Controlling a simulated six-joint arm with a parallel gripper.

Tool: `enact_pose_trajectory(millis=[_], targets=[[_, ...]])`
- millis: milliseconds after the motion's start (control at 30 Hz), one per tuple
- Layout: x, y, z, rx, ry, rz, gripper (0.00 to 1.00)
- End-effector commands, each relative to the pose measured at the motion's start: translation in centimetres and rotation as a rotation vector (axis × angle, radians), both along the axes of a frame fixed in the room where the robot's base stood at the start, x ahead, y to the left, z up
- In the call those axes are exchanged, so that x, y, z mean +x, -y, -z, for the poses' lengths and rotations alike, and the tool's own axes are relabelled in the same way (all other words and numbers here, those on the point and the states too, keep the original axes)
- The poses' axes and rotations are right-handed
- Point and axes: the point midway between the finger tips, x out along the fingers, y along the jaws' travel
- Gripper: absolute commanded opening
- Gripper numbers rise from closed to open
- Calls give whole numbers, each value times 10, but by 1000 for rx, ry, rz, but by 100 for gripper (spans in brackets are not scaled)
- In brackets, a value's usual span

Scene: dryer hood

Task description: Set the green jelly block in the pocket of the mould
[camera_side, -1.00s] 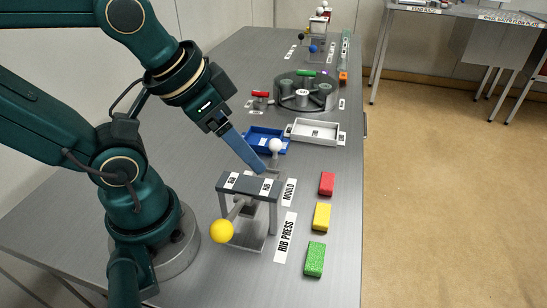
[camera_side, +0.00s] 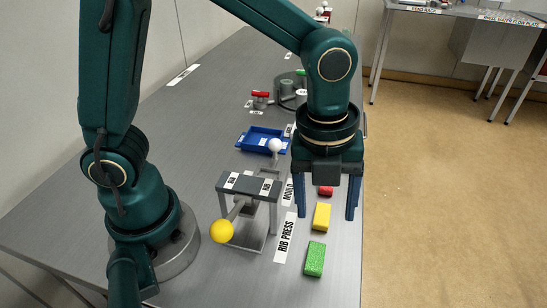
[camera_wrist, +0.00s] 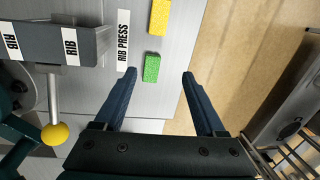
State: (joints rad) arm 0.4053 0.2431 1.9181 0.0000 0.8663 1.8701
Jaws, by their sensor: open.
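The green jelly block (camera_side: 314,259) lies on the table near its right edge, closest to the camera in a row of blocks. It also shows in the wrist view (camera_wrist: 152,68), ahead of the fingertips and nearer the left one. I cannot make out the mould's pocket, which is hidden under or behind the press frame.
A blue tray (camera_side: 262,139) stands behind. The table's right edge is close.

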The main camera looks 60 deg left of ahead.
Motion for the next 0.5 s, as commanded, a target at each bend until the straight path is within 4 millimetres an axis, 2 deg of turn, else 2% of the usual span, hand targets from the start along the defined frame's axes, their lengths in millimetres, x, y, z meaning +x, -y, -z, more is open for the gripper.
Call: enact_pose_trajectory(millis=[33,167,500], targets=[[-3,6,11,14,-32,28,72],[-12,14,29,39,-85,65,72],[-19,17,65,52,-109,82,72]])
